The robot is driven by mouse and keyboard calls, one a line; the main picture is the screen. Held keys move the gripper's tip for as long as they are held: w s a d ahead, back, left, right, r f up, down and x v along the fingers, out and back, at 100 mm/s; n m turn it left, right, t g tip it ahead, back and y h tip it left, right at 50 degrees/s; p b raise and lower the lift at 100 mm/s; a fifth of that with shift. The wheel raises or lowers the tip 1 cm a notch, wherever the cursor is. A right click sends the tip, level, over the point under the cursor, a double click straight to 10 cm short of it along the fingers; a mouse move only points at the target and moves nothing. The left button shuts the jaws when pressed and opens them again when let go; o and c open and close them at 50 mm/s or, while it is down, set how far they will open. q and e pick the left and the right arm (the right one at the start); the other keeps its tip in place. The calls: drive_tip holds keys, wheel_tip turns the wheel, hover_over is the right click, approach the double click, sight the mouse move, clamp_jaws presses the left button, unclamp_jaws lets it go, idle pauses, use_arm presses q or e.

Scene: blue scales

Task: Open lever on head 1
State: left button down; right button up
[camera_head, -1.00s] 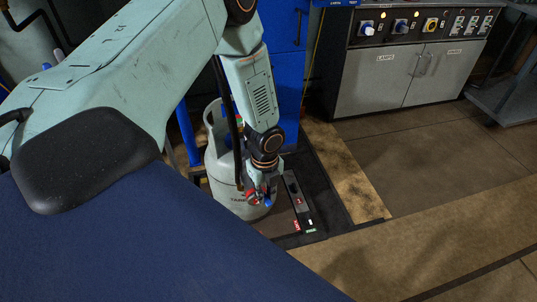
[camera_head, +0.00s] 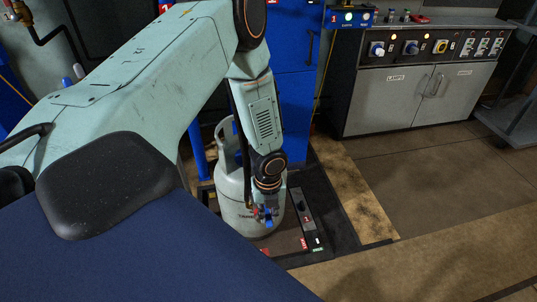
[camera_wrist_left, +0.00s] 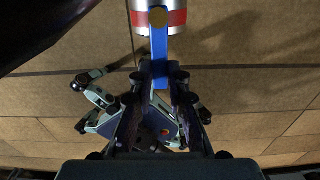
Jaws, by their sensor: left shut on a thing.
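In the left wrist view, a blue lever (camera_wrist_left: 160,45) runs from a brass bolt down between my fingers. Its top end lies against a silver cylindrical head with a red band (camera_wrist_left: 174,18). My left gripper (camera_wrist_left: 160,78) is shut on the blue lever. In the head view, my left gripper (camera_head: 265,217) is low beside a grey gas cylinder (camera_head: 232,190), in front of its lower part. Small blue and red parts show at the fingertips there, too small to tell apart. My right gripper is in neither view.
The gas cylinder stands on a dark low platform by a blue cabinet (camera_head: 297,100). A black strip with red and green marks (camera_head: 305,220) lies right of it. A grey control cabinet (camera_head: 405,100) stands at the back right. The floor (camera_head: 430,180) in front is clear.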

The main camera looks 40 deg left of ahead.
sight(268, 218)
use_arm(q)
drive_tip(key=c, duration=1.3)
unclamp_jaws()
wheel_tip(268, 218, up, 12)
drive_tip(key=shift+r, duration=0.1)
